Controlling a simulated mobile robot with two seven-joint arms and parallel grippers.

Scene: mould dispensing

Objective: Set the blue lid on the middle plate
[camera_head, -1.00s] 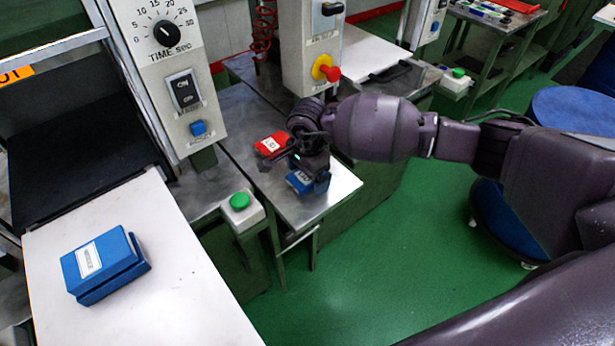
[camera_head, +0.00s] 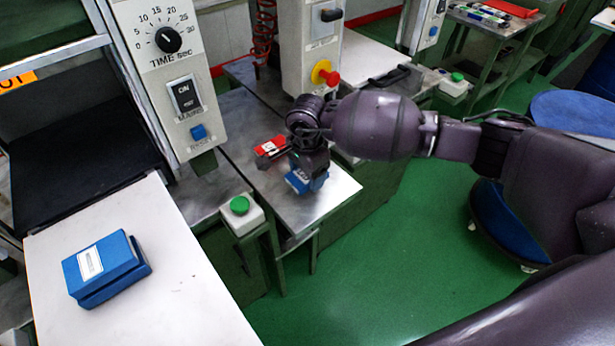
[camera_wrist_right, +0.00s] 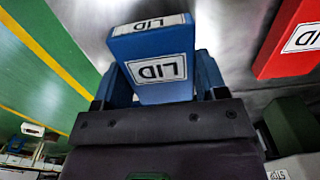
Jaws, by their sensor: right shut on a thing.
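My right gripper (camera_head: 307,167) is shut on the blue lid (camera_head: 310,184), at the metal table (camera_head: 335,193) in the middle. In the right wrist view the blue lid (camera_wrist_right: 160,60) shows its white "LID" label and sits between the jaws. The gripper hides part of it in the head view, and I cannot tell how far it is above the metal. A blue block with a white label (camera_head: 102,266), perhaps the middle plate, lies on the white table (camera_head: 185,290) at the left; its label is too small to read surely. My left gripper is not in view.
A red lid (camera_head: 266,148) lies on the metal table close behind my right gripper; it also shows in the right wrist view (camera_wrist_right: 285,50). A green button box (camera_head: 240,211) and a control panel (camera_head: 165,75) stand between the two tables. The white table's right part is clear.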

